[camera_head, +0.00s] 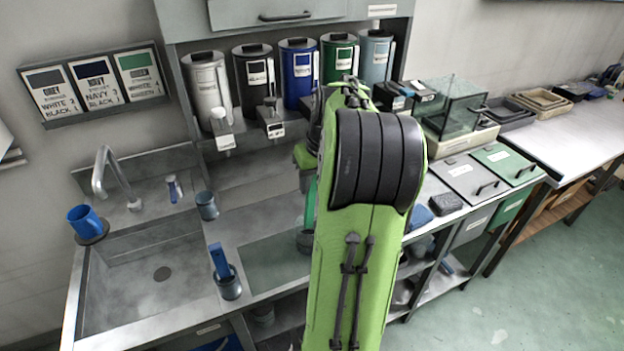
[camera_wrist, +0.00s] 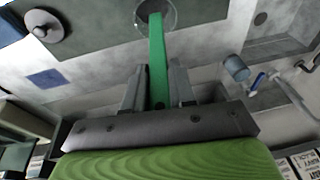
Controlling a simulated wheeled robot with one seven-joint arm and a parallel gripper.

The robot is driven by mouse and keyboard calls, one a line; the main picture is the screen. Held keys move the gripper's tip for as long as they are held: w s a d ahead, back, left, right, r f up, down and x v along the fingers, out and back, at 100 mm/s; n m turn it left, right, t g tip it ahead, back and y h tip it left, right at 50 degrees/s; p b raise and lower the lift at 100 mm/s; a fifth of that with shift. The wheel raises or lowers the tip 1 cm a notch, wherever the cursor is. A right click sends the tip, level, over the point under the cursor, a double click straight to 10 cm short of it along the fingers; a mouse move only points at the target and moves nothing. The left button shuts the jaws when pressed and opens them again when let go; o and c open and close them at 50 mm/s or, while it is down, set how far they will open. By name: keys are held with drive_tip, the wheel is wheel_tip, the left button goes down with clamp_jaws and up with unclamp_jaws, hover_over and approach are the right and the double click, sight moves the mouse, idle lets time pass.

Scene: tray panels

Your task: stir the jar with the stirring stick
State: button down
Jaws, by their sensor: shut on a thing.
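My gripper (camera_wrist: 157,88) is shut on the green stirring stick (camera_wrist: 157,60), with one grey finger on each side of it. In the head view the stick (camera_head: 310,205) hangs down near upright, partly hidden by my arm. The clear jar (camera_wrist: 172,12) is at the top of the wrist view, and the stick's far end overlaps its mouth. The jar (camera_head: 304,241) stands on the counter in the head view, its right side hidden by my arm. The stick's low end appears at or inside the jar; how deep, I cannot tell.
A grey cup (camera_head: 206,206) and a blue mug (camera_head: 85,220) are farther left. Several dispensers stand behind, including a blue one (camera_head: 299,75).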

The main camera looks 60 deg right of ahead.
sight(312, 204)
drive_tip(key=shift+s+b+x, duration=0.25)
drive_tip(key=shift+b+x, duration=0.55)
drive_tip(key=shift+x, duration=0.4)
drive_tip(key=shift+s+b+x, duration=0.3)
drive_tip(key=shift+b+x, duration=0.55)
drive_tip(key=shift+x, duration=0.35)
drive_tip(key=shift+s+b+x, duration=0.25)
drive_tip(key=shift+b+x, duration=0.55)
drive_tip(key=shift+x, duration=0.4)
drive_tip(key=shift+w+f, duration=0.1)
drive_tip(key=shift+f, duration=0.05)
